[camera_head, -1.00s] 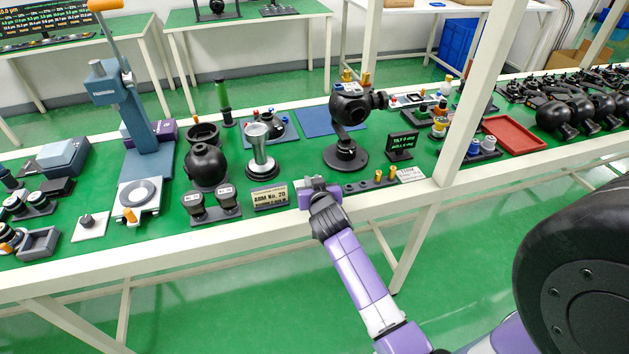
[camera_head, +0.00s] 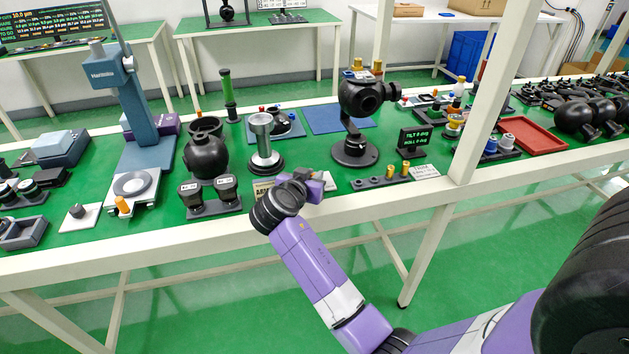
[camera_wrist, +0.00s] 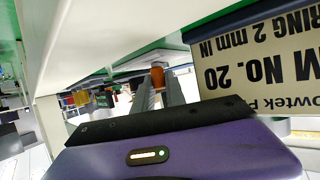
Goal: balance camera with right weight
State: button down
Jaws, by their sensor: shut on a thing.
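The black gimbal camera (camera_head: 362,97) stands upright on its round base at the middle of the bench, with brass weights (camera_head: 377,67) on top. A small rack (camera_head: 372,184) with brass weights (camera_head: 390,171) stands in front of it. My gripper (camera_head: 318,184) is at the bench's front edge, left of the rack. In the wrist view, its grey fingers (camera_wrist: 158,92) are shut on a small copper-coloured cylinder (camera_wrist: 157,76), which looks like a weight. The head view does not show this cylinder clearly. A small display (camera_head: 413,139) beside the camera reads tilt and roll; its digits are hard to read.
The nameplate (camera_wrist: 262,70) is close to my gripper and partly hidden by my arm in the head view. A metal pedestal (camera_head: 264,145) and a black sphere (camera_head: 206,156) stand to the left. A white post (camera_head: 483,100) rises right of the display. A red tray (camera_head: 532,135) lies further right.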

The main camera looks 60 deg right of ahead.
jog(key=shift+f, duration=0.1)
dwell(0.3)
jog(key=c, duration=1.4)
grip_release()
jog(key=shift+o, duration=0.2)
